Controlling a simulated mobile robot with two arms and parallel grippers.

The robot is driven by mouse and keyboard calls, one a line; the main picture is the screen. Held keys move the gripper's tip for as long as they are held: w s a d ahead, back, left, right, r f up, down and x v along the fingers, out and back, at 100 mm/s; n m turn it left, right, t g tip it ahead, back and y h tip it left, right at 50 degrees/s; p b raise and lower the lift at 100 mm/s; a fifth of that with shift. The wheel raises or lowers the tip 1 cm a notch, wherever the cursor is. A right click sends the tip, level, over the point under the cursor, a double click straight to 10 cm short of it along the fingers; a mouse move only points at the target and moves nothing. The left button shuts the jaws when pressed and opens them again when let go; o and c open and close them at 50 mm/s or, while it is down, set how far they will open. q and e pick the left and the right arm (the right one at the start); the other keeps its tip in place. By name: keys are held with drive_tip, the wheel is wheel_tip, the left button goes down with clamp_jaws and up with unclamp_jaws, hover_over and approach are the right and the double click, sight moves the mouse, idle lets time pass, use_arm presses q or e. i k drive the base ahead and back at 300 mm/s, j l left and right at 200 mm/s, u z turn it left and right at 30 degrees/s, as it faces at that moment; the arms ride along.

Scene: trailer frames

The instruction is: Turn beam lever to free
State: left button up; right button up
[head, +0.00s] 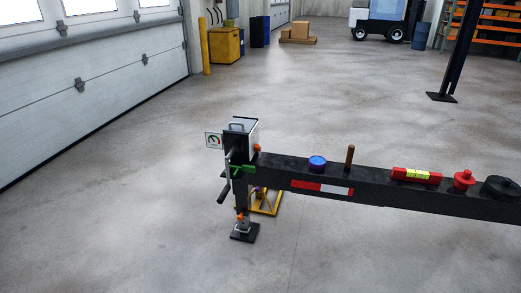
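A dark horizontal beam (374,182) runs from the middle of the view to the right edge. A short green lever (242,169) sticks out sideways at its left end, just below a white and dark box (240,134). A brown upright rod (350,157) stands on top of the beam. I cannot tell for certain which is the beam lever. A small sign with a red and green dial (213,141) is beside the box. A dark crank-like handle (223,190) hangs below the green lever. Neither of my grippers shows.
A leg with a foot plate (245,232) and a yellow frame (265,203) stand below. The surrounding floor is clear.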

sight(257, 148)
drive_tip(key=i+j, duration=0.15)
drive_tip(key=i, duration=0.3)
drive_tip(key=i+j, duration=0.15)
drive_tip(key=i, duration=0.3)
drive_tip(key=i+j, duration=0.15)
drive_tip(key=i, duration=0.3)
